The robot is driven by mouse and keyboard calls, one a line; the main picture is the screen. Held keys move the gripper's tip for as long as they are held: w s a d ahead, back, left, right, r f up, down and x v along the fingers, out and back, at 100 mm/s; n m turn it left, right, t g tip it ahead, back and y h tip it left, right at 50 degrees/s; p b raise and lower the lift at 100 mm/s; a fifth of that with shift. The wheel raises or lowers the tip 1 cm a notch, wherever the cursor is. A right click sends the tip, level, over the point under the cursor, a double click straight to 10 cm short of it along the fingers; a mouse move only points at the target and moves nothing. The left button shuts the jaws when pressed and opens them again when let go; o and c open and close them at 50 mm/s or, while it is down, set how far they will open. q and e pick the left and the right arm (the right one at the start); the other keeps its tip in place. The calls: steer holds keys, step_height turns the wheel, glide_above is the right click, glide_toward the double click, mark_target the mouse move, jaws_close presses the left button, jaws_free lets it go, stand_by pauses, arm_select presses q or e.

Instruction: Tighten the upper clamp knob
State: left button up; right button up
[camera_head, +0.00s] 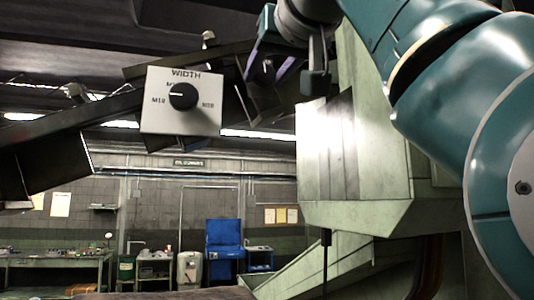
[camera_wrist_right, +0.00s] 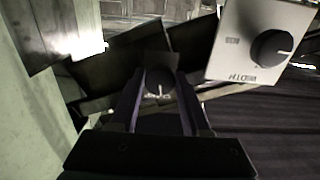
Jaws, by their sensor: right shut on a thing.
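The upper clamp knob (camera_wrist_right: 159,83) is a dark round knob with a short white pointer mark, in the middle of the right wrist view. My right gripper (camera_wrist_right: 160,92) is shut on it, with one dark finger on each side. In the head view my right gripper (camera_head: 264,72) is high and right of centre, in front of dark metal parts. The knob is hard to make out there among the fingers and shadow. My left gripper is not in view.
A white WIDTH panel (camera_head: 206,108) with a black dial (camera_head: 183,96) hangs left of my right gripper; it also shows in the right wrist view (camera_wrist_right: 240,52). A pale green machine housing (camera_head: 375,170) stands close on the right. A workbench (camera_head: 60,259) and blue cabinet (camera_head: 224,240) are far back.

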jaws_close()
steer(key=shift+d+n, duration=0.1)
steer(key=shift+n, duration=0.2)
steer(key=n+b, duration=0.1)
steer(key=n, duration=0.1)
steer(key=shift+n, duration=0.4)
steer(key=n, duration=0.2)
steer(key=shift+n+b, duration=0.3)
steer(key=shift+n, duration=0.4)
